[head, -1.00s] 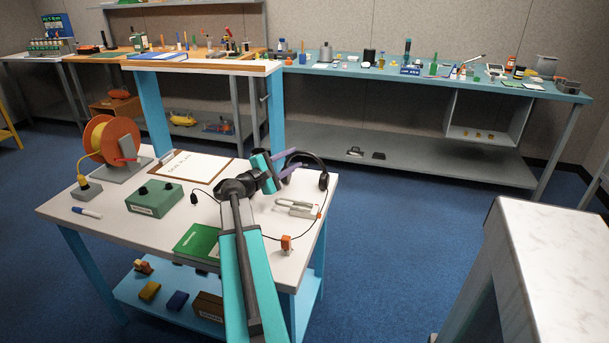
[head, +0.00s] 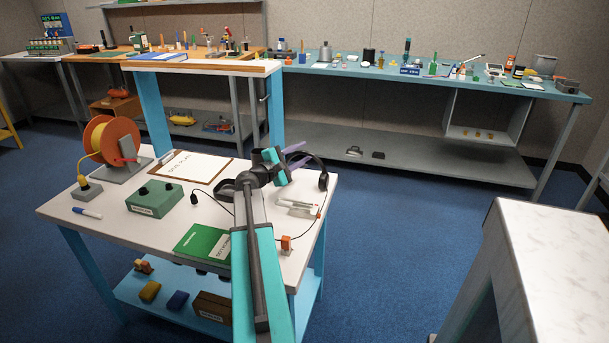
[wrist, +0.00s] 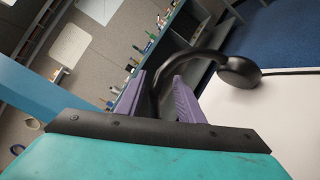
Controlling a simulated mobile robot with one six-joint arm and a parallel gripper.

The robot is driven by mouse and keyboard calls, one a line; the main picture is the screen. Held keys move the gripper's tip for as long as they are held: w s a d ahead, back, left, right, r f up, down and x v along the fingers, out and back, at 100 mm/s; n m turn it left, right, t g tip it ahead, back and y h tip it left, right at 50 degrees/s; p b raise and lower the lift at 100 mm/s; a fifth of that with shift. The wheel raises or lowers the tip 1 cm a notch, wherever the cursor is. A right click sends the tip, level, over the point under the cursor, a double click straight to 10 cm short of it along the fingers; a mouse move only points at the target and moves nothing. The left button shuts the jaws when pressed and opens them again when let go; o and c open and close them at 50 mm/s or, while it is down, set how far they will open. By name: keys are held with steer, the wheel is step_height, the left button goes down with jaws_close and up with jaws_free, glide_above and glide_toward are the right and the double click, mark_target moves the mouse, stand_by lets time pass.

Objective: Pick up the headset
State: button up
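The black headset (head: 314,160) is at the far right corner of the white table, with one ear cup (head: 323,182) showing at its right end. My gripper (head: 301,154) is at the left part of its headband. In the wrist view my gripper (wrist: 158,88) has its two purple fingers apart, and the black headband (wrist: 197,57) curves down between them. I cannot tell whether either finger touches the band. The ear cup (wrist: 239,71) shows to the right of the fingers. The headset's other end is hidden behind my gripper.
The table also holds a clipboard (head: 193,167), a green box (head: 154,198), an orange cable reel (head: 112,140), a green book (head: 203,242) and a small orange block (head: 286,243). A thin black cable (head: 222,207) crosses the table. A marble-topped counter (head: 560,245) stands at the right.

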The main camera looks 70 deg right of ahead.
steer(key=x, duration=0.2)
steer(key=shift+s+d, duration=0.1)
steer(key=shift+d, duration=0.25)
jaws_close()
